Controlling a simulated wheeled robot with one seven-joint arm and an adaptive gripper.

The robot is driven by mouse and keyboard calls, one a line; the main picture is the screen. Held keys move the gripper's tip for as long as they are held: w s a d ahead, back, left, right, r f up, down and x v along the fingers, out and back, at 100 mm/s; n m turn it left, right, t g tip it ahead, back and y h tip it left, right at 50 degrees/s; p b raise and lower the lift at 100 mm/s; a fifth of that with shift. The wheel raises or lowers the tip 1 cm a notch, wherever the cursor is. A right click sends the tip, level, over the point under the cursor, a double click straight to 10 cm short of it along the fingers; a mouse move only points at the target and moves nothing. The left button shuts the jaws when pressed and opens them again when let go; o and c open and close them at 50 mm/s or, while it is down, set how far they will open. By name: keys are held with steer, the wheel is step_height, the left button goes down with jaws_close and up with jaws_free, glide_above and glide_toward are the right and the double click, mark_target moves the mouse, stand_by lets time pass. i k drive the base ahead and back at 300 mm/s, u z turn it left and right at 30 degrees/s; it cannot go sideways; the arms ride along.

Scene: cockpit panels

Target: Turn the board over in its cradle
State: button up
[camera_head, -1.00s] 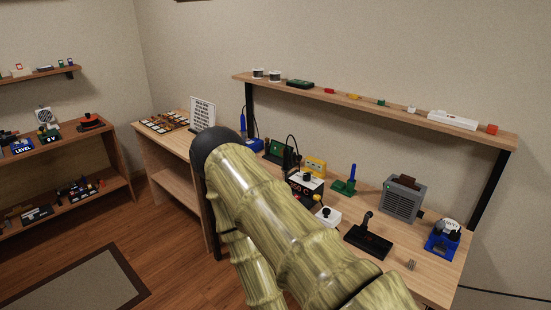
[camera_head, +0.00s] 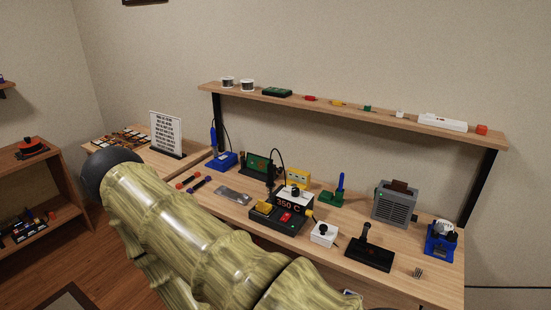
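A green board (camera_head: 257,164) stands tilted in a dark holder at the back of the workbench, left of the middle. A black curved wire or arm rises just right of it, and I take the dark holder to be its cradle. The details of the board's face are too small to tell. My bamboo-textured arm crosses the lower left of the view and ends in a dark round joint. No gripper fingers show.
A station reading 350 C (camera_head: 290,203), a white box with a knob (camera_head: 324,234) and a black joystick-like base (camera_head: 370,252) stand in front. A grey fan box (camera_head: 396,204) and blue device (camera_head: 441,240) are at right. A shelf (camera_head: 350,112) hangs above the bench.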

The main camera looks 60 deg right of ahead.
mark_target(257, 163)
steer(key=z, duration=0.5)
steer(key=i, duration=0.5)
steer(key=z, duration=0.6)
